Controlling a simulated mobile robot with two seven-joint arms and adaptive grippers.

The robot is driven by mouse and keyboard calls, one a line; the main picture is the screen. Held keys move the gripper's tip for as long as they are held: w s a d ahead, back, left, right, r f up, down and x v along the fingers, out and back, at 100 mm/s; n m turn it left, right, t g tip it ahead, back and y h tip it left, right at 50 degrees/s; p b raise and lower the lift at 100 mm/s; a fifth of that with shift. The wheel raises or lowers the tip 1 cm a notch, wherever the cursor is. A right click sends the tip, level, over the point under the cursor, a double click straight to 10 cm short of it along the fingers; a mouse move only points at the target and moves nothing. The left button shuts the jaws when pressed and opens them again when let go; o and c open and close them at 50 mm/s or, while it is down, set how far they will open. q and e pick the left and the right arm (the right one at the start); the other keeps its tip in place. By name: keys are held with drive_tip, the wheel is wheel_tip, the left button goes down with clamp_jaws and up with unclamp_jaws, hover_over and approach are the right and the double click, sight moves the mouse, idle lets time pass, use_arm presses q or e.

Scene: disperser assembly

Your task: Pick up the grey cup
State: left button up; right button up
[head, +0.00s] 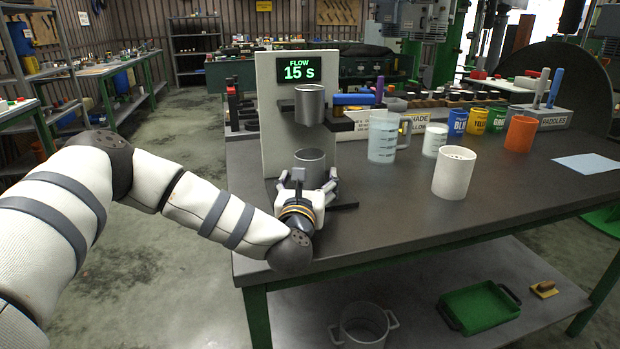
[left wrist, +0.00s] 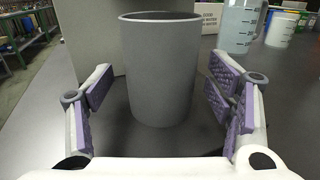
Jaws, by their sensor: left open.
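The grey cup (head: 311,166) stands upright on the dark base of the flow stand (head: 271,110), below a second grey cylinder (head: 310,103) fixed higher up on the stand. My left gripper (head: 308,185) is at the cup, on its near side. In the left wrist view the grey cup (left wrist: 160,72) stands between the two spread fingers of my left gripper (left wrist: 163,102). There is a visible gap on each side, so the fingers do not touch it. The cup's inside is mostly hidden. My right gripper is in neither view.
On the table (head: 400,215) to the right stand a clear measuring jug (head: 383,138), a white perforated cup (head: 454,174), a smaller white cup (head: 435,139) and an orange cup (head: 520,134). Coloured cups stand behind. The table's front left is clear.

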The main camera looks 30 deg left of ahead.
use_arm(q)
drive_tip(key=shift+x, duration=0.85)
drive_tip(key=c, duration=1.4)
drive_tip(key=shift+d, duration=0.1)
drive_tip(key=shift+s+d+r, duration=0.1)
drive_tip(key=shift+s+r, duration=0.05)
drive_tip(key=shift+r, duration=0.3)
wheel_tip(320, 180, up, 6)
drive_tip(key=s+d+p, duration=0.4)
drive_tip(key=s+d, duration=0.8)
drive_tip(key=d, duration=0.3)
drive_tip(key=shift+s, duration=0.25)
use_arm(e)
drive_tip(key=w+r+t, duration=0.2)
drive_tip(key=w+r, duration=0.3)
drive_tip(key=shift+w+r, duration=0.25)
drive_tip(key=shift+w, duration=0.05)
